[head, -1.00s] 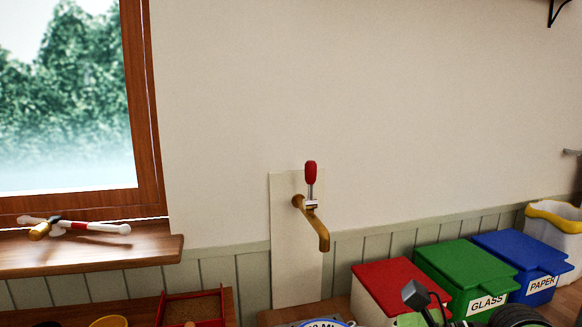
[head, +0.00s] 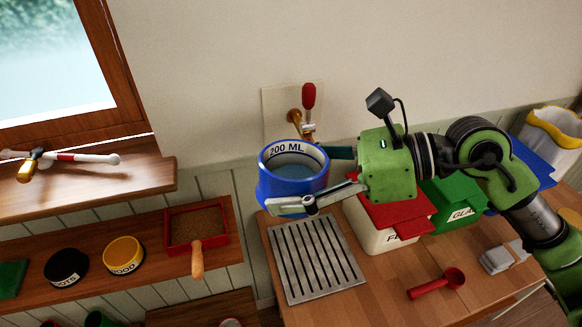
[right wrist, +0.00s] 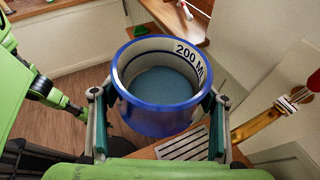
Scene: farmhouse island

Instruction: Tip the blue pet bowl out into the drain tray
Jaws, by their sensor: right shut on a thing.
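The blue pet bowl (head: 283,190) has a white inside wall marked 200 ML and holds bluish water. It looks about upright, raised above the back of the slotted metal drain tray (head: 352,282). My right gripper (head: 322,178) is shut on the bowl, with one finger on each side of it. In the right wrist view the bowl (right wrist: 160,115) sits between the fingers, with water low inside. Part of the drain tray (right wrist: 185,147) shows beneath it.
The brass tap with a red handle (head: 309,96) is on the wall just behind the bowl. Lidded red, green (head: 455,192) and blue bins stand right of the tray. A red scoop (head: 437,284) lies on the counter. A shelf with a red box (head: 226,222) is at left.

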